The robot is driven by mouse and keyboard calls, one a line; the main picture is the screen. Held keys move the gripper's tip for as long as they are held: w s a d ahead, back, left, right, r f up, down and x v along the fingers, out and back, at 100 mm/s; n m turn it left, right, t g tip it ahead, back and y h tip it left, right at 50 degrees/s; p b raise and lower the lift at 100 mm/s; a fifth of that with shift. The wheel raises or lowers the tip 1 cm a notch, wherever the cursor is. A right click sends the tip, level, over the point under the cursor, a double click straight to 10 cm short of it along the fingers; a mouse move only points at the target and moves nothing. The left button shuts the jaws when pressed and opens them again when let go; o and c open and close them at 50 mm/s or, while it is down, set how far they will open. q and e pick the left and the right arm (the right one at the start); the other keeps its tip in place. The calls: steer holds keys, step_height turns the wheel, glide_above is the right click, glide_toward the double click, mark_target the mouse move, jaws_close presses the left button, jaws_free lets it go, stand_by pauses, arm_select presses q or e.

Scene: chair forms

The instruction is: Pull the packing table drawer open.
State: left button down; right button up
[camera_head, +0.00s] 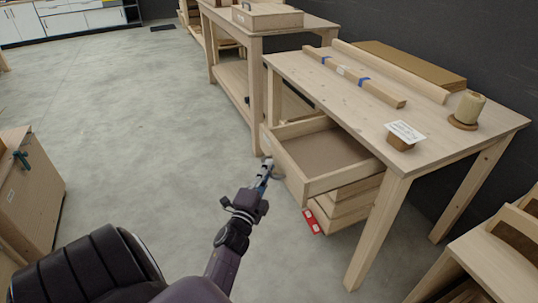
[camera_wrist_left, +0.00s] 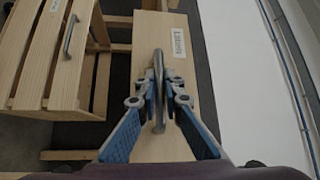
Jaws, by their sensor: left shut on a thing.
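The packing table (camera_head: 370,90) stands at the right with its top wooden drawer (camera_head: 313,186) pulled well out; the drawer's inside looks empty. My left gripper (camera_head: 267,170) is at the drawer's front panel. In the left wrist view, my left gripper (camera_wrist_left: 160,95) is shut on the drawer's metal handle (camera_wrist_left: 158,65), with a blue-padded finger on each side of it. A small label (camera_wrist_left: 174,42) is on the drawer front (camera_wrist_left: 148,28). My right gripper is not in view.
Lower drawers (camera_head: 345,205) sit under the open one, with a red tag (camera_head: 311,221). On the tabletop are a wrapped long bar (camera_head: 355,76), a card on a block (camera_head: 404,133) and a twine roll (camera_head: 469,107). The floor (camera_head: 140,120) to the left is clear.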

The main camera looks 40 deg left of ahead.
arm_select(q)
steer(key=c, duration=2.1)
jaws_free()
steer(key=shift+s+d, duration=0.1)
steer(key=shift+s, duration=0.1)
steer(key=v, duration=0.7)
steer(key=shift+f, duration=0.1)
